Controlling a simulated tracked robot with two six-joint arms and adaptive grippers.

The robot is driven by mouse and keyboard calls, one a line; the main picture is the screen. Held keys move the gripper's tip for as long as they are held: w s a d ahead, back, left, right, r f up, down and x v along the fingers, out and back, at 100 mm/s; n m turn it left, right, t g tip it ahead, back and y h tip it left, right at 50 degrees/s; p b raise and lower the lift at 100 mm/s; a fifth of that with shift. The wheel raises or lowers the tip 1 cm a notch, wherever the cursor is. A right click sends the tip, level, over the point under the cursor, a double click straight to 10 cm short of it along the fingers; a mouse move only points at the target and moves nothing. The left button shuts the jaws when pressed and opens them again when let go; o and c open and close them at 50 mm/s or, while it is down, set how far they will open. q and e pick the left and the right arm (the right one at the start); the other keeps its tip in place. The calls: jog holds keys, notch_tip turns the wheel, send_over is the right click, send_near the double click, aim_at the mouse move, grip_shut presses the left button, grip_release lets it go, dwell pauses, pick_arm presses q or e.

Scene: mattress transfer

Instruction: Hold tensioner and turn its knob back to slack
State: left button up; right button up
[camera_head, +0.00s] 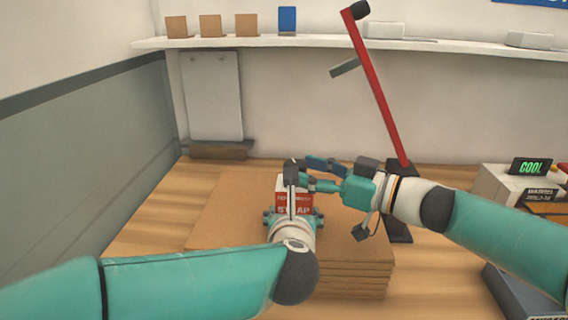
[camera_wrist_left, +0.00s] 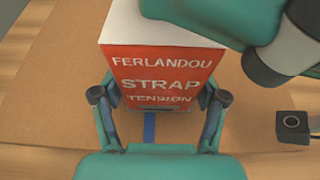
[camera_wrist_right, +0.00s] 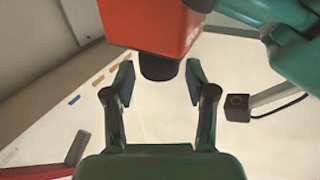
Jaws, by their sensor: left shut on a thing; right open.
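The strap tensioner (camera_head: 294,189) is a red and white box on a stack of brown slabs, partly hidden by my arms. The left wrist view shows its red lettered face (camera_wrist_left: 160,78). My left gripper (camera_wrist_left: 160,102) is shut on the tensioner, one finger on each side of its lower part. In the right wrist view the dark round knob (camera_wrist_right: 158,67) sticks out from the tensioner's red body (camera_wrist_right: 155,25). My right gripper (camera_head: 307,174) is open, its fingers (camera_wrist_right: 158,85) on either side of the knob, with gaps showing on both sides.
The brown slab stack (camera_head: 225,220) lies under the tensioner. A red post (camera_head: 378,88) leans behind my right arm. A device with a green "COOL" display (camera_head: 530,166) stands at the right. A shelf (camera_head: 300,45) runs along the back wall. A blue strap (camera_wrist_left: 149,128) shows below the tensioner.

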aim_at(285, 164)
jog(key=x, duration=0.5)
jog(key=shift+w+a, duration=0.1)
jog(key=shift+a, duration=0.05)
jog(key=c, duration=1)
jog(key=shift+c, duration=0.3)
